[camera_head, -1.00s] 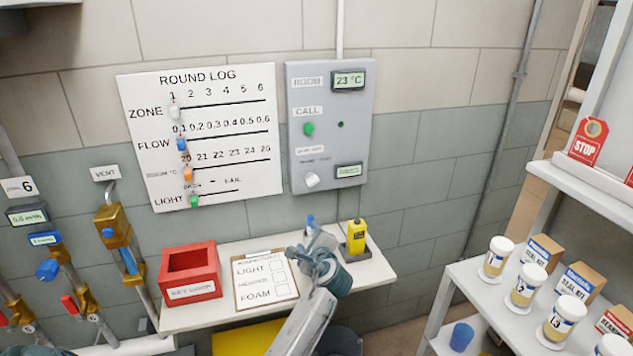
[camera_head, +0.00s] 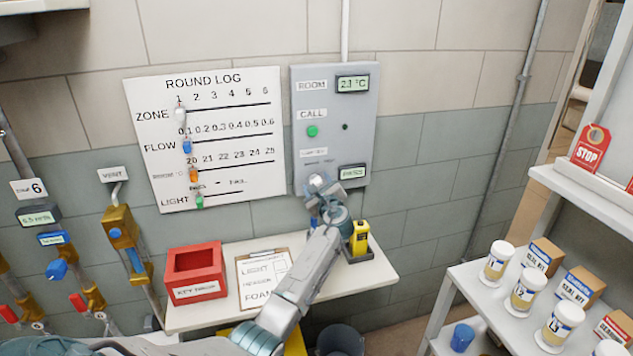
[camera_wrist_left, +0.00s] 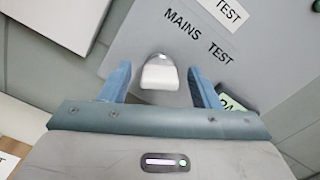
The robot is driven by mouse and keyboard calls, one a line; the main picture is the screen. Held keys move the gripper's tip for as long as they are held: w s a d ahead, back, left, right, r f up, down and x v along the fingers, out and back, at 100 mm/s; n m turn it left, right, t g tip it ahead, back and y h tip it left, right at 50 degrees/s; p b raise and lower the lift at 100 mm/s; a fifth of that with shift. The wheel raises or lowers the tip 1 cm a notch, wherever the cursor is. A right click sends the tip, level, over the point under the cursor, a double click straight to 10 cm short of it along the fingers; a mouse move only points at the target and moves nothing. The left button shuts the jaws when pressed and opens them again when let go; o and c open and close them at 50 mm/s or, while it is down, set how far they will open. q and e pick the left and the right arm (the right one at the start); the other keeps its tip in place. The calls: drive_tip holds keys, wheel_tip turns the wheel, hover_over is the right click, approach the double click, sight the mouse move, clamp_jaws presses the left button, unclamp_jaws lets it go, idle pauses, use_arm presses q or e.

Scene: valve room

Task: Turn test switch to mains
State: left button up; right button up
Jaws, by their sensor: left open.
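The grey wall panel (camera_head: 362,112) carries the test switch at its lower left. In the left wrist view the switch is a white knob (camera_wrist_left: 158,74) below the printed words MAINS and TEST. Its exact setting is hard to tell. My left gripper (camera_wrist_left: 159,86) is open, with one blue finger on each side of the knob and visible gaps between. In the head view my left gripper (camera_head: 318,188) is in front of the panel's lower left and mostly hides the knob. A small green screen (camera_head: 352,172) to its right appears to read PASS. My right gripper is not in view.
Below the panel is a white shelf (camera_head: 385,268) with a red box (camera_head: 195,289), a clipboard (camera_head: 243,283) and a yellow device (camera_head: 359,238). The round log board (camera_head: 255,95) hangs left of the panel. Pipes with valves are at left; a rack with jars stands at right.

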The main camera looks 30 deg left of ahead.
use_arm(q)
drive_tip(key=shift+w+a, duration=0.3)
drive_tip(key=shift+a, duration=0.05)
